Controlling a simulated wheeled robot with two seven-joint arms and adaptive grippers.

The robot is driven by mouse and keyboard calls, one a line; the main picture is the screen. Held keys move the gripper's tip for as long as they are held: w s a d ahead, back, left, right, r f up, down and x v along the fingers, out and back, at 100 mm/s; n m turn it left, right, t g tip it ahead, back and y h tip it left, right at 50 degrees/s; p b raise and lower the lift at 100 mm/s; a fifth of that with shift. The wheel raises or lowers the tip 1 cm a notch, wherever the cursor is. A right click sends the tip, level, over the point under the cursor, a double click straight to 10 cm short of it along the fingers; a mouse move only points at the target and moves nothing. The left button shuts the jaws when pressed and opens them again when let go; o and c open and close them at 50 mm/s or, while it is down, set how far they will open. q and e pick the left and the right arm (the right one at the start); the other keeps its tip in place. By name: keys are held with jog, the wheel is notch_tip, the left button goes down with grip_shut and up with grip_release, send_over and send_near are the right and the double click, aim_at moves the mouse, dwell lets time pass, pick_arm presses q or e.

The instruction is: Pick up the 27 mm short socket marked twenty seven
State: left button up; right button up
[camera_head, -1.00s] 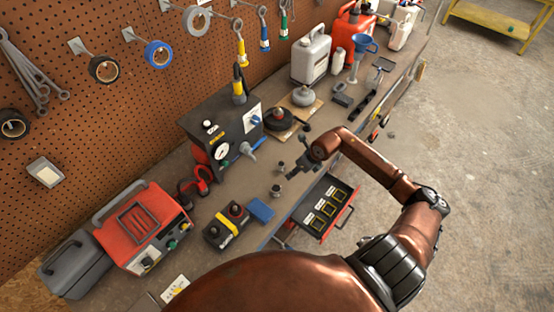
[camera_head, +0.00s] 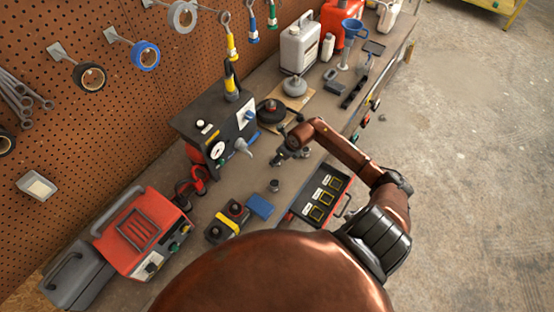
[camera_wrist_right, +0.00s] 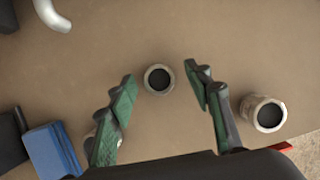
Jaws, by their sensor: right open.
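My right gripper (camera_head: 283,153) is over the bench, between the grey test box and the open red drawer. In the right wrist view the gripper (camera_wrist_right: 160,74) is open. A small round metal socket (camera_wrist_right: 158,79) shows between its fingertips, with bench visible around it and no visible contact. A larger-looking socket (camera_wrist_right: 264,114) stands to the right, outside the fingers. Another pale piece is mostly hidden behind the left finger. In the head view one socket (camera_head: 274,186) stands nearer the blue box. No size marking is legible. My left gripper is not in view.
The blue box (camera_head: 260,206) and a black block with a yellow band (camera_head: 228,222) lie near the sockets. The grey test box (camera_head: 217,122) stands towards the pegboard. The open red drawer (camera_head: 345,184) juts from the bench front.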

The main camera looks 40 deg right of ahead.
jog(key=shift+f, duration=0.2)
jog(key=shift+c, duration=0.4)
grip_shut()
